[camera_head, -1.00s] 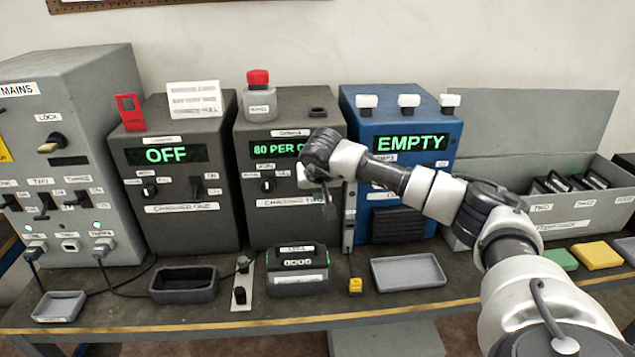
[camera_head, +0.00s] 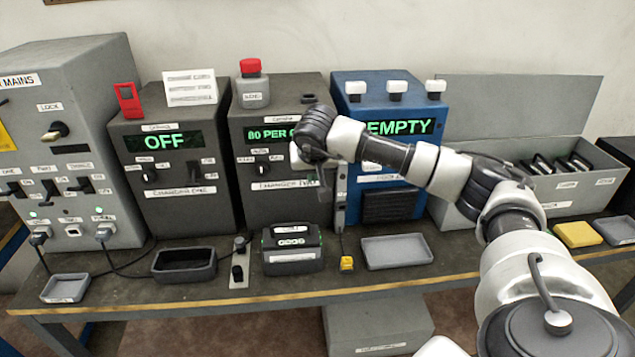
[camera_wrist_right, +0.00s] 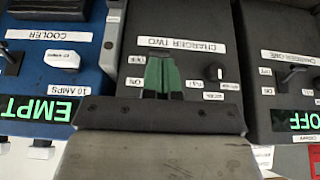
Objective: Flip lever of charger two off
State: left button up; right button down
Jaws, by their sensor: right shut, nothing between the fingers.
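Charger two (camera_head: 277,205) is the dark grey box in the middle, with a green display starting "80 PER". My right gripper (camera_head: 326,188) is at the right part of its front face and partly covers it. In the right wrist view, charger two (camera_wrist_right: 200,22) appears upside down with its "CHARGER TWO" label. The green fingertips of my right gripper (camera_wrist_right: 163,78) are shut together beside the ON and OFF labels (camera_wrist_right: 135,70). My left gripper is out of view.
Charger one (camera_head: 175,215), reading OFF, stands to the left. The blue cooler (camera_head: 380,165), reading EMPTY, stands close on the right. A battery (camera_head: 291,250), a yellow tag (camera_head: 346,263) and a grey tray (camera_head: 397,251) lie in front on the bench.

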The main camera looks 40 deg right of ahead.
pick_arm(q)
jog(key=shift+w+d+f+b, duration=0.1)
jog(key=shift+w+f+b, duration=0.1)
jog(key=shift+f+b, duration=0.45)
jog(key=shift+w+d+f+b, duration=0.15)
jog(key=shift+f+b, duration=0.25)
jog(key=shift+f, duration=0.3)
pick_arm(e)
jog(key=s+a+r, duration=0.2)
jog(key=s+a, duration=0.1)
jog(key=s, duration=0.2)
jog(key=shift+s+a, duration=0.2)
jog(key=shift+a, duration=0.05)
jog(key=shift+s, duration=0.1)
